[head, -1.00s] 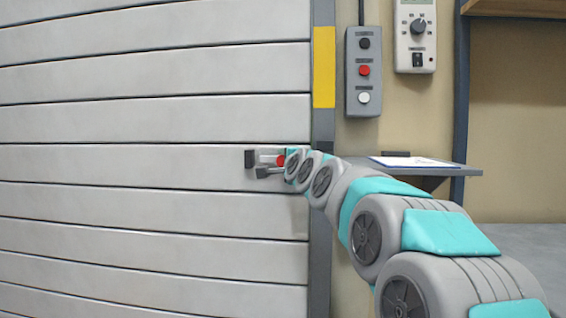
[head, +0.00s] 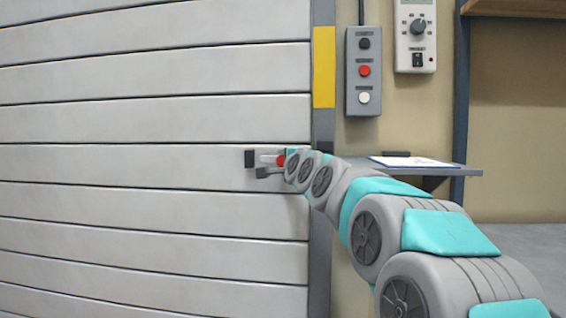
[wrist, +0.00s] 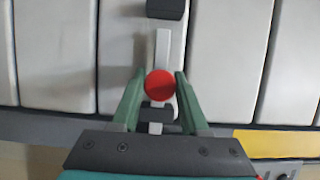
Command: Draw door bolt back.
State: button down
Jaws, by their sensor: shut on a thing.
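The door (head: 150,110) is made of wide pale grey horizontal slats and fills the left of the head view. The door bolt is a light metal bar (wrist: 162,52) with a round red knob (wrist: 159,85); the knob also shows in the head view (head: 281,160). A dark block (wrist: 165,8) sits at the far end of the bar, and a dark bracket lies under the knob. My gripper (wrist: 158,84) has its green fingers on both sides of the red knob and is shut on it. In the head view my arm partly hides the bolt's right end.
A grey button box (head: 363,72) and a white dial unit (head: 416,36) hang on the wall right of the door post. A yellow marking (head: 324,67) is on the post. A small shelf (head: 450,170) with a clipboard (head: 413,162) juts out behind my arm.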

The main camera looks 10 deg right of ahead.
aim_at(262, 161)
jog(key=shift+w+a, duration=0.1)
jog(key=shift+a, duration=0.1)
jog(key=a+p, duration=0.2)
jog(key=w+a+p, duration=0.1)
jog(key=a+p, duration=0.1)
jog(key=shift+w+a+r, duration=0.15)
jog(key=shift+w+a, duration=0.05)
jog(key=shift+w+a+p, duration=0.1)
jog(key=shift+a+p, duration=0.2)
jog(key=shift+a, duration=0.05)
jog(key=shift+f, duration=0.2)
jog(key=shift+c, duration=2.2)
grip_release()
